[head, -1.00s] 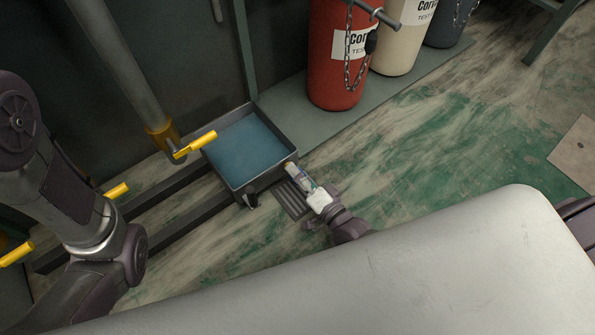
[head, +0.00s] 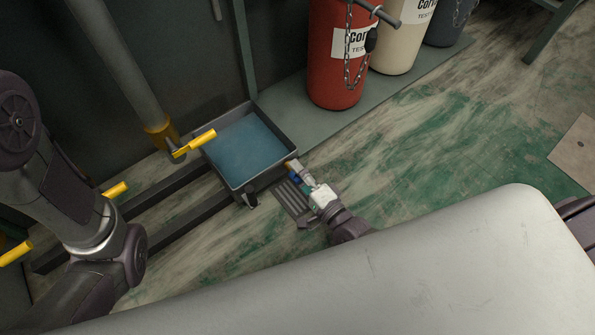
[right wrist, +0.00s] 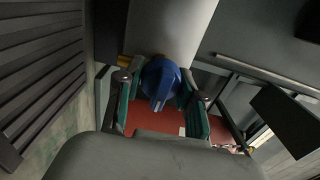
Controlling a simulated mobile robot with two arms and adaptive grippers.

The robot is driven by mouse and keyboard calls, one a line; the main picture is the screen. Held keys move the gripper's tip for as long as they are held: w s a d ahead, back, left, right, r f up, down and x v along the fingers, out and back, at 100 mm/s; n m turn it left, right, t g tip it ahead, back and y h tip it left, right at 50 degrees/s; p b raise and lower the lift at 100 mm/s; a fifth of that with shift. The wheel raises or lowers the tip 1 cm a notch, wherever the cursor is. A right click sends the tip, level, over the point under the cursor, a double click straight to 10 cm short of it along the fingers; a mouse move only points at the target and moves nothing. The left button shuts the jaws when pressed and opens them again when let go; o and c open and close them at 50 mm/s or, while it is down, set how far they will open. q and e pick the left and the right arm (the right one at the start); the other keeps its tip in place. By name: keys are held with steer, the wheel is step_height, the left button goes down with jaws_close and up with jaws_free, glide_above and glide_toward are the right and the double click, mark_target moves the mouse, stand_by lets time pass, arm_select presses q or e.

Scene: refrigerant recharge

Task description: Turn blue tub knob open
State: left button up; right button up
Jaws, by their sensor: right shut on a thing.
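The grey tub (head: 266,182), filled with blue liquid (head: 248,147), stands on the floor near the middle of the head view. A small blue knob (head: 295,178) shows at its right-hand corner. My right gripper (head: 302,181) reaches the knob from the lower right. In the right wrist view, the round blue knob (right wrist: 160,78) with its raised grip bar sits between the two green-padded fingers, which are shut on it. The fingers partly hide the knob in the head view. My left arm is at the left edge, but its gripper is not visible.
A yellow-handled valve (head: 194,145) on a pipe overhangs the tub's left side. A black fitting (head: 250,197) is on the tub's front corner. A floor grate (head: 290,199) lies beside the tub. A red cylinder (head: 335,75) stands behind.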

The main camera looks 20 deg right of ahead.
steer(key=o, duration=1.1)
steer(key=shift+o, duration=0.2)
steer(key=shift+v, duration=3.75)
